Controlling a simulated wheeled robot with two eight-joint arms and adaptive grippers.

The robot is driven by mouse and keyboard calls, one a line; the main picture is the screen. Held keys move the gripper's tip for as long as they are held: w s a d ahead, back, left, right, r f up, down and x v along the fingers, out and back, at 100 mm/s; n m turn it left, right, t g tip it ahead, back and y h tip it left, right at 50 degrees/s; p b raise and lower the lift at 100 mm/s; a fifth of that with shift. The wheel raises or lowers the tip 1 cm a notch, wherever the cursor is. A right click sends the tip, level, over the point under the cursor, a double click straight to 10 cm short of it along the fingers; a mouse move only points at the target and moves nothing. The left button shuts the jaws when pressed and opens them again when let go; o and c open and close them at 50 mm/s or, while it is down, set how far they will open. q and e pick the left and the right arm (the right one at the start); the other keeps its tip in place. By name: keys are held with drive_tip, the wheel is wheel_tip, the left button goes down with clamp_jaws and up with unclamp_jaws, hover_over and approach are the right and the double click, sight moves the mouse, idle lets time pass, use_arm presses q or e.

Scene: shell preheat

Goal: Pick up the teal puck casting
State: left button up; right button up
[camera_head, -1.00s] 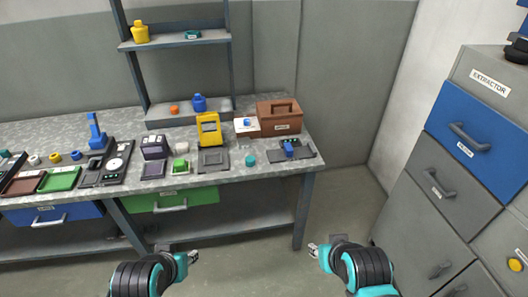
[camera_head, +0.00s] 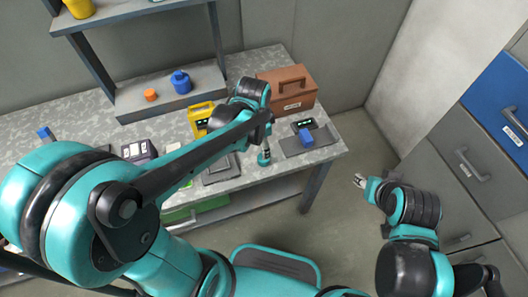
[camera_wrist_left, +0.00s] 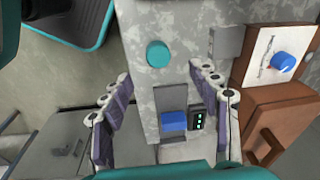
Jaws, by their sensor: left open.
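The teal puck casting (camera_wrist_left: 158,53) lies on the mottled grey bench (camera_wrist_left: 180,25) in the left wrist view, round side up. My left gripper (camera_wrist_left: 160,74) is open and empty, its two fingers spread wide. The puck shows just past the fingertips, roughly centred between them. In the head view my left gripper (camera_head: 264,142) points down near the bench's front edge, and a teal patch shows at its lower end. My right gripper (camera_head: 361,181) is out over the floor, away from the bench; its jaws are too small to read.
A blue block (camera_head: 304,136) sits on a dark plate right of the left gripper. A brown toolbox (camera_head: 288,92) stands behind. A yellow device (camera_head: 200,117) stands to the left. A white card with a blue knob (camera_wrist_left: 283,62) lies close to the right finger.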

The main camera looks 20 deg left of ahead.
use_arm(q)
drive_tip(key=shift+w+d+f+m+g+p, duration=0.4)
drive_tip(key=shift+w+d+f+m+g, duration=0.25)
drive_tip(key=shift+m, duration=0.25)
drive_tip(key=shift+f, duration=0.4)
wheel_tip(320, 180, down, 3)
drive_tip(key=shift+r+m+b, duration=0.1)
drive_tip(key=shift+m+b, duration=0.2)
drive_tip(key=shift+b, duration=0.25)
drive_tip(key=f+b, duration=0.1)
drive_tip(key=f, duration=0.2)
drive_tip(key=f+b, duration=0.1)
drive_tip(key=f, duration=0.1)
drive_tip(key=shift+a+f+b, duration=0.15)
drive_tip(key=shift+a+b, duration=0.1)
drive_tip(key=shift+b, duration=0.1)
use_arm(e)
wheel_tip(320, 180, down, 2)
drive_tip(key=shift+s+f, duration=0.1)
drive_tip(key=shift+f, duration=0.05)
use_arm(q)
drive_tip(key=shift+c, duration=0.4)
drive_tip(key=c, duration=1.2)
